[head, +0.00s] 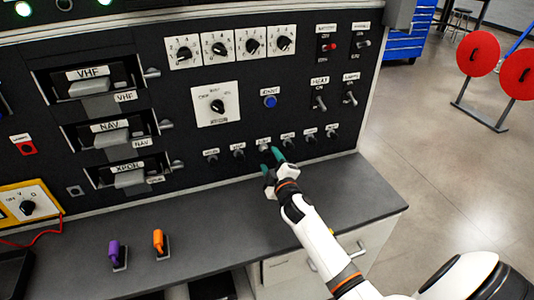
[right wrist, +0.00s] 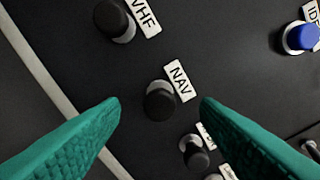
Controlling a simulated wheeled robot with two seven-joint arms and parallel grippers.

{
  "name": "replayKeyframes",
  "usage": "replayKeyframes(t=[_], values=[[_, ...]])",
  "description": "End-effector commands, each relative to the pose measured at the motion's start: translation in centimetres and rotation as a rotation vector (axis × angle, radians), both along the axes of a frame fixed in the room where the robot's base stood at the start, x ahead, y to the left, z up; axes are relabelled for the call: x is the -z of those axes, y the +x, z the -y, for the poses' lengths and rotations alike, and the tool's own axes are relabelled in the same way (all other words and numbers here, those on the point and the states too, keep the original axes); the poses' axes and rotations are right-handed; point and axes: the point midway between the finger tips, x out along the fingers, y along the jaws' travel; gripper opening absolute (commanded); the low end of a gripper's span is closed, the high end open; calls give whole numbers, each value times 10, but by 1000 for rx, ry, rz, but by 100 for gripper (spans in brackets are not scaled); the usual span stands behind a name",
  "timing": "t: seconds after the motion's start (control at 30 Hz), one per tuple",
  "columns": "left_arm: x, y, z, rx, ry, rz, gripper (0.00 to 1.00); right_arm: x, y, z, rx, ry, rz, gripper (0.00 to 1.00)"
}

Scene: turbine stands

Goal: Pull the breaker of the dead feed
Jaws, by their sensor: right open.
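A row of small black breaker knobs (head: 238,152) runs along the bottom of the black panel (head: 300,90). Their labels are too small to read in the head view. My right gripper (head: 273,157) is at the middle of this row, and its green fingers hide part of it. In the right wrist view, the NAV breaker (right wrist: 160,102) lies between the two open fingers (right wrist: 161,104), with a gap on each side. The VHF breaker (right wrist: 115,20) is at upper left, outside the fingers. More breakers (right wrist: 195,152) show at lower right, their labels partly hidden. My left gripper is out of view.
At top left, a dark lamp (head: 64,4) sits between two lit green lamps (head: 22,8). Radio units labelled VHF, NAV and XPDR (head: 130,178) fill the panel's left. A purple-handled tool (head: 115,252) and an orange-handled one (head: 159,243) stand on the grey desk (head: 205,225). A blue button (head: 270,101) is above the breakers.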

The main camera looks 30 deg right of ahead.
Motion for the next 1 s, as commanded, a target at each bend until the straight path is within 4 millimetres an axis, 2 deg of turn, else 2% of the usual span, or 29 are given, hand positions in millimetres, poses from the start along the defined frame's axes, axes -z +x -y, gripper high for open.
replayKeyframes(t=[0.5,1.0], values=[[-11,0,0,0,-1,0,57,0,-39,-9,1,0,0,57],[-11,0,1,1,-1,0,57,0,-42,-10,1,-1,-1,57]])
